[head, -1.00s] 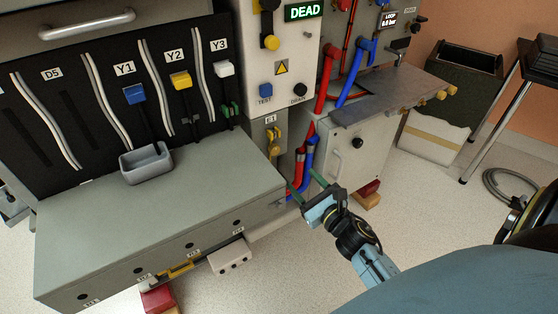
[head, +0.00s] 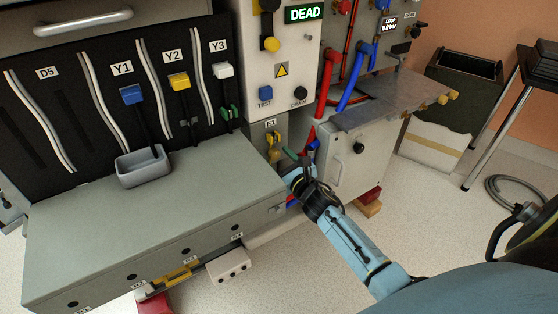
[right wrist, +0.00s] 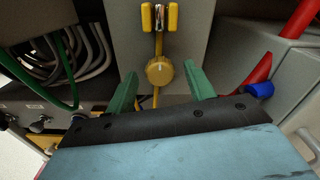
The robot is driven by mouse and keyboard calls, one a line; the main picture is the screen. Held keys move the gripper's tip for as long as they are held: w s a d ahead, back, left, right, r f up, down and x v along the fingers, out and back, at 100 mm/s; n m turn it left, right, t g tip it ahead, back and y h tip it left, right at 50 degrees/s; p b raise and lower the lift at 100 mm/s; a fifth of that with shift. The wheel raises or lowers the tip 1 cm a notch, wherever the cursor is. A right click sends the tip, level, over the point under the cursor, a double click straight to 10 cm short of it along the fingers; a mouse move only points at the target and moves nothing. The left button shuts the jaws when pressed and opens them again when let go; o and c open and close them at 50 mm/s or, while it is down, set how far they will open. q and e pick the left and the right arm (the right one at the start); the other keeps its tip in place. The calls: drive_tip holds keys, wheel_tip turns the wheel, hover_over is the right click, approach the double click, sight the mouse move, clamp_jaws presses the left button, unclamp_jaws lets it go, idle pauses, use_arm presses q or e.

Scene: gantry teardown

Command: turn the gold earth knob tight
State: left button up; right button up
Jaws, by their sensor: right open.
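The gold earth knob (right wrist: 159,70) is round and sits on a grey panel below a yellow clamp-like fitting (right wrist: 160,17) in the right wrist view. In the head view the yellow parts (head: 273,150) show under the E1 label, and the knob itself is hard to make out behind my gripper. My right gripper (head: 296,158) is in front of this panel. My left gripper is not in view.
A grey bench box (head: 150,215) with a small grey tray (head: 142,167) lies left of the gripper. Red hoses (head: 326,85) and blue hoses (head: 357,75) hang to the right, above a grey cabinet (head: 350,155). A cable bundle (right wrist: 55,55) is left of the knob.

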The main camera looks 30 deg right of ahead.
drive_tip(key=c, duration=1)
